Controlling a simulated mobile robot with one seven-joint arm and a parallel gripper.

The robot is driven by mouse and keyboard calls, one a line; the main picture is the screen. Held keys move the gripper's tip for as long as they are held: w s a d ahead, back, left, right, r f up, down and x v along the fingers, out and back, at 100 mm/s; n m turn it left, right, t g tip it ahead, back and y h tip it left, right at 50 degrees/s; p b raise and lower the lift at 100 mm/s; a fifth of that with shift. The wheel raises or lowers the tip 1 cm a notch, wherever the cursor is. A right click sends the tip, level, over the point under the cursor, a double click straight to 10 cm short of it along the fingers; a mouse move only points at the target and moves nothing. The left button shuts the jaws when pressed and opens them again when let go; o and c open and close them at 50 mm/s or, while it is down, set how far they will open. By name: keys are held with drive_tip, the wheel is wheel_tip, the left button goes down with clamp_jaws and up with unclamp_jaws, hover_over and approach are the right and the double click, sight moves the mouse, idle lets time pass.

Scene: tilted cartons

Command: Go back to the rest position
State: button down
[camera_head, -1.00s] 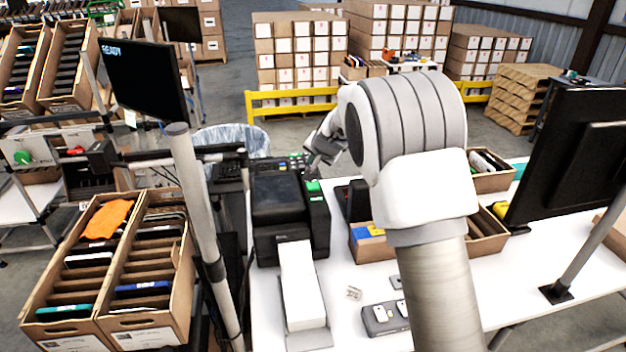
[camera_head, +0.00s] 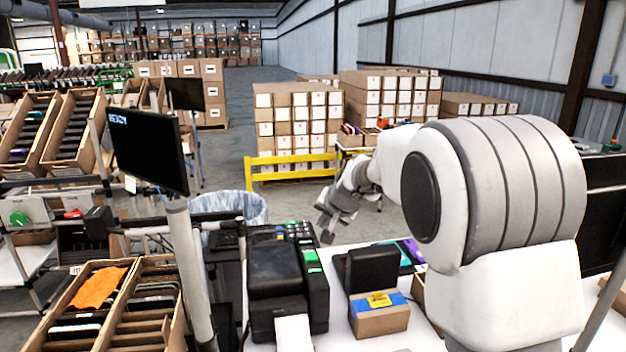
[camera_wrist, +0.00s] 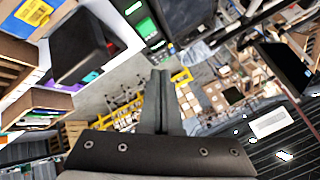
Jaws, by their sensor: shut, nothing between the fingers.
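My gripper (camera_head: 328,228) hangs at the end of my white arm in the head view, above the far edge of the white table (camera_head: 400,341). In the wrist view my gripper (camera_wrist: 160,100) has its dark fingers together, with nothing between them. Behind the fingers the wrist view shows the floor and yellow rail, so the gripper is clear of objects. My arm hides the right part of the table in the head view.
A black printer (camera_head: 280,280) and a small carton with blue and yellow labels (camera_head: 379,314) stand on the table. A monitor on a pole (camera_head: 150,150) and tilted cartons (camera_head: 95,290) are at left. A yellow rail (camera_head: 290,170) crosses the floor behind.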

drive_tip(key=s+d+r+n+g, duration=0.1)
drive_tip(key=s+d+r, duration=0.25)
drive_tip(key=s, duration=0.55)
drive_tip(key=s+d+r+n, duration=0.15)
drive_tip(key=s+r, duration=0.25)
drive_tip(key=s, duration=0.5)
drive_tip(key=s+d+f+n+h, duration=0.1)
drive_tip(key=s+d+f, duration=0.1)
drive_tip(key=s, duration=0.8)
drive_tip(key=s+d+f+n+g+h, duration=0.1)
drive_tip(key=s+d, duration=0.3)
drive_tip(key=s, duration=0.7)
drive_tip(key=shift+s+d+f+g+h, duration=0.35)
drive_tip(key=shift+f+h, duration=0.15)
drive_tip(key=shift+f, duration=0.2)
